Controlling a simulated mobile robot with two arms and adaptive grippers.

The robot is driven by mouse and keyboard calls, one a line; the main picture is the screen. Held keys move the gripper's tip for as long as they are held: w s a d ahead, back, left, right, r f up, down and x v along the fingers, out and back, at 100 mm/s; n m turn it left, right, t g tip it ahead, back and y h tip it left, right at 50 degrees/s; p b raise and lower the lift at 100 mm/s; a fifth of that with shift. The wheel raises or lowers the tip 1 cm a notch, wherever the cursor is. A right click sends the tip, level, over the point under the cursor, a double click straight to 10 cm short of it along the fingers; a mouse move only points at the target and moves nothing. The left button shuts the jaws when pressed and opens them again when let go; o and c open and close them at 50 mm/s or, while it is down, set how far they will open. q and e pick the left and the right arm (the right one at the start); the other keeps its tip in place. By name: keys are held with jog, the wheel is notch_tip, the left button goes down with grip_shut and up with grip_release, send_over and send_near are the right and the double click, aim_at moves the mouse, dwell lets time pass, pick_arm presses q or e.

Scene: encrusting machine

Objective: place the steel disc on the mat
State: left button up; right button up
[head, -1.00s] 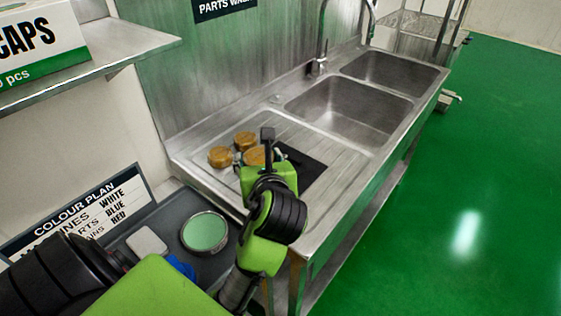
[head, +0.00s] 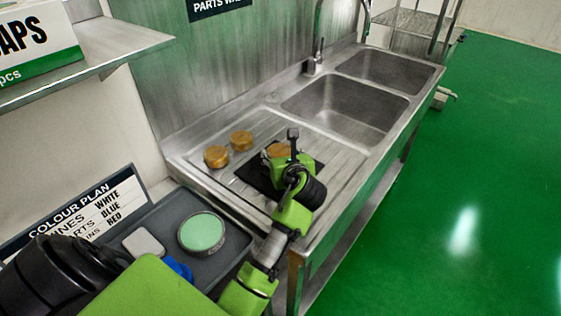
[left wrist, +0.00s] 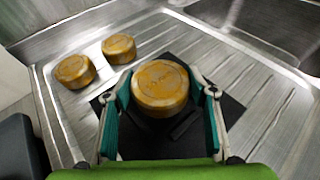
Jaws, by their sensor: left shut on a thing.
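A round brownish-gold disc (head: 278,150) is between the fingers of my left gripper (head: 285,158), over the black mat (head: 252,178) on the drainboard. In the left wrist view the gripper (left wrist: 166,95) is shut on the disc (left wrist: 160,86), one teal-padded finger on each side. The mat (left wrist: 232,110) shows around and below it. I cannot tell whether the disc touches the mat. Two similar discs stand on the bare steel to the left, one nearer (head: 216,157) and one farther (head: 241,140). My right gripper is not in view.
Two sink basins (head: 345,108) with a tap (head: 315,62) lie beyond the ribbed drainboard. A dark tray (head: 222,262) at lower left holds a green-topped round tin (head: 202,233), a pale block (head: 143,243) and something blue. A sign (head: 95,207) stands behind it.

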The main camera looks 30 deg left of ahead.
pick_arm(q)
notch_tip(320, 180, down, 3)
jog(key=shift+w, duration=0.15)
jog(key=shift+f, duration=0.1)
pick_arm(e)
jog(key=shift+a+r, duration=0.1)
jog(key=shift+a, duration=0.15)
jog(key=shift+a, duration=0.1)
pick_arm(q)
jog(key=shift+f, duration=0.15)
